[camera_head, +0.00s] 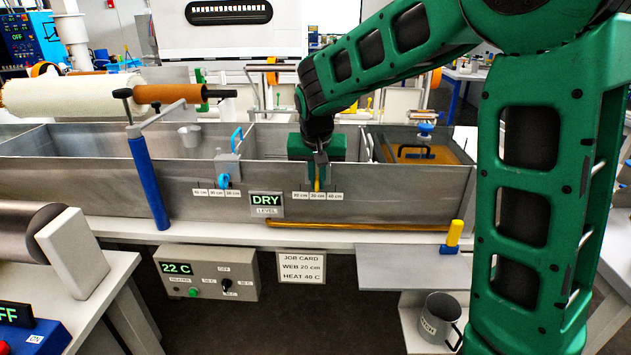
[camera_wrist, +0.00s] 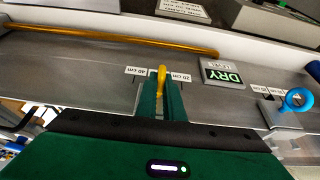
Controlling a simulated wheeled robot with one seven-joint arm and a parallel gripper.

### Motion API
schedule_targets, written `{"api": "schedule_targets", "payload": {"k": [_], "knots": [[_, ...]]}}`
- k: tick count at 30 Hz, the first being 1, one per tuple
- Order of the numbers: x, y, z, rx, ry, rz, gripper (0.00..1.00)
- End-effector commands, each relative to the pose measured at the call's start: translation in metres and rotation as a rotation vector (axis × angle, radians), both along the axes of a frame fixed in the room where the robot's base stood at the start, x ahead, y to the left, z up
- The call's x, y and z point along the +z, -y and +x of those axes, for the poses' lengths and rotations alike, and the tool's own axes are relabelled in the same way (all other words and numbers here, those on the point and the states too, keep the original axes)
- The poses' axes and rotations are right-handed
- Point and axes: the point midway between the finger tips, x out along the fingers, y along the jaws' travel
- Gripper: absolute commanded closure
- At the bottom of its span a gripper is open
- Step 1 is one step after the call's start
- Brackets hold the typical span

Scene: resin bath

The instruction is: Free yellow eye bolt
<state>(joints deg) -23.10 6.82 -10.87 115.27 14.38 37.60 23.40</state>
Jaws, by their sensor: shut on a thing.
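The yellow eye bolt (camera_head: 317,185) stands at the front wall of the steel bath, between the small width labels. In the wrist view it shows as a yellow upright piece (camera_wrist: 161,75) between my fingertips. My gripper (camera_head: 318,172) reaches down over the bath's front rim, and its green fingers (camera_wrist: 161,104) are shut on the yellow eye bolt. The fingers hide part of the bolt, and I cannot tell how far it is turned. A blue eye bolt (camera_head: 223,181) sits on the same wall to the left, with its ring clear in the wrist view (camera_wrist: 297,99).
A DRY level sign (camera_head: 267,204) hangs between the two bolts. A brown rod (camera_head: 350,226) lies along the ledge below the wall. A blue post (camera_head: 148,182) stands at left. A grey mug (camera_head: 438,318) stands low at right.

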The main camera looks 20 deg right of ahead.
Motion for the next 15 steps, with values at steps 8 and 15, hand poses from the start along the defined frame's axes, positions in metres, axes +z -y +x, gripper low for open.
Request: {"api": "schedule_targets", "payload": {"k": [8, 15], "knots": [[0.0001, -0.0027, 0.0008, 0.002, -0.024, -0.061, 1.00], [-0.0010, -0.0068, 0.0021, 0.004, -0.086, -0.216, 1.00]]}}
